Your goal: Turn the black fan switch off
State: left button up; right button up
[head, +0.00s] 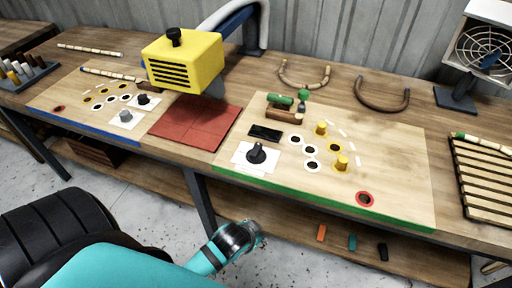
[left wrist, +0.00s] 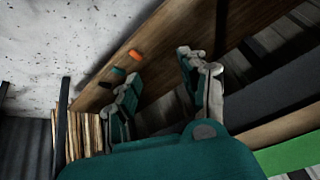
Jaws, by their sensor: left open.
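A black knob (head: 256,153) stands upright on a white plate at the left of the green-edged board (head: 400,170) in the head view. Another small black knob (head: 143,99) sits on the blue-edged board. No label shows which of them is the fan switch. My left gripper (head: 256,238) is below and in front of the table edge in the head view, apart from both knobs. In the left wrist view my left gripper (left wrist: 158,78) is open, with nothing between its fingers. My right gripper is not in view.
A caged fan (head: 485,48) stands at the back right. A yellow heater (head: 183,60) hangs above a red mat (head: 195,125). Yellow pegs (head: 341,163) stand on the green-edged board. The table's front edge and lower shelf (head: 290,222) lie near my left gripper.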

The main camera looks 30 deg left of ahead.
pick_arm(q)
jog(key=w+d+r+m+t+h, duration=0.1)
jog(key=w+r+t, duration=0.4)
jog(key=r, duration=0.6)
jog(key=w+d+r+m+t, duration=0.25)
jog(key=w+r, duration=0.35)
jog(key=r, duration=0.5)
jog(key=w+d+r+m+t+h, duration=0.1)
jog(key=w+r+t, duration=0.45)
jog(key=r, duration=0.45)
jog(key=w+d+r+m+t+h, duration=0.1)
jog(key=d+r+m+h, duration=0.5)
jog(key=r+m+h, duration=0.25)
jog(key=s+d+r+m+g+h, duration=0.1)
jog(key=d+r+m+g+h, duration=0.25)
jog(key=m+h, duration=0.25)
jog(key=m+g+y, duration=1.2)
jog(key=g+y, duration=0.4)
jog(key=g, duration=0.1)
send_over(256, 149)
notch_tip(256, 149, down, 11)
notch_tip(256, 149, down, 17)
jog(key=shift+r+p, duration=0.1)
jog(key=shift+p, duration=0.6)
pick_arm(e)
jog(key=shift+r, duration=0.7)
